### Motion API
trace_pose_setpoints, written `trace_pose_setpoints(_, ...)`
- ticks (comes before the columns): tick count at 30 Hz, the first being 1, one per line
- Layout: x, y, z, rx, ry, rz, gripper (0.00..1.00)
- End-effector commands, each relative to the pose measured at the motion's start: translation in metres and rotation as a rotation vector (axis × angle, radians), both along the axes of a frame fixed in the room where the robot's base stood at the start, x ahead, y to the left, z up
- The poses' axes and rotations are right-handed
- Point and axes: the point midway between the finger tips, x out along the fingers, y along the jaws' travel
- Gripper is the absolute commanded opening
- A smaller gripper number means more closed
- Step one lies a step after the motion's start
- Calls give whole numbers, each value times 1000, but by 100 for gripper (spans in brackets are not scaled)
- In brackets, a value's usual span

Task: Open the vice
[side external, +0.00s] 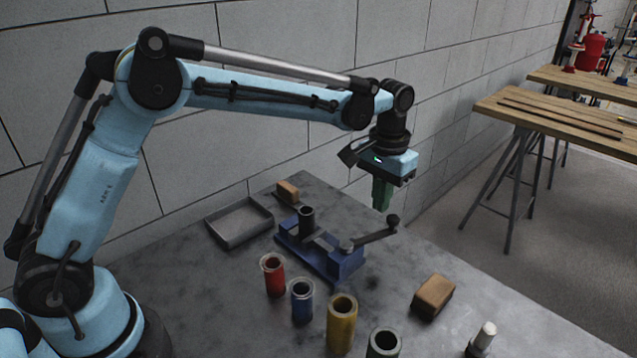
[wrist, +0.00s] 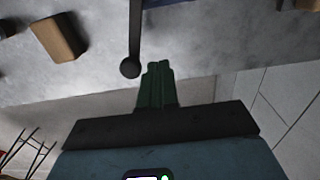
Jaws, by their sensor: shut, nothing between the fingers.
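The blue vice (side external: 345,265) sits on the grey table with a dark hollow cylinder (side external: 306,222) standing upright between its jaws. I cannot tell how tightly the jaws meet it. The vice's dark handle (side external: 372,237) reaches out to the right and ends in a round black knob (side external: 393,220). In the wrist view the handle bar (wrist: 135,32) comes down from the top edge to its knob (wrist: 130,68). My gripper (side external: 381,208), with green fingers, is shut and empty above and slightly left of the knob in the side view. In the wrist view its fingertips (wrist: 158,66) appear just right of the knob.
Red (side external: 273,276), blue (side external: 302,302), yellow (side external: 341,325) and green (side external: 384,343) hollow cylinders stand in front of the vice. A tan block (side external: 433,294) lies to the right. A grey tray (side external: 240,238) and a smaller block (side external: 287,191) lie behind left, near the wall.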

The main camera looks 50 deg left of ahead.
Motion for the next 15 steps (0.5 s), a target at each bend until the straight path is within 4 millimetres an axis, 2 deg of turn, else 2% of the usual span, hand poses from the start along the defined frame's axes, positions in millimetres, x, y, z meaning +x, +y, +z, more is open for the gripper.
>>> trace_pose_setpoints(15, 0, 0, -14, 0, 0, 0, 0)
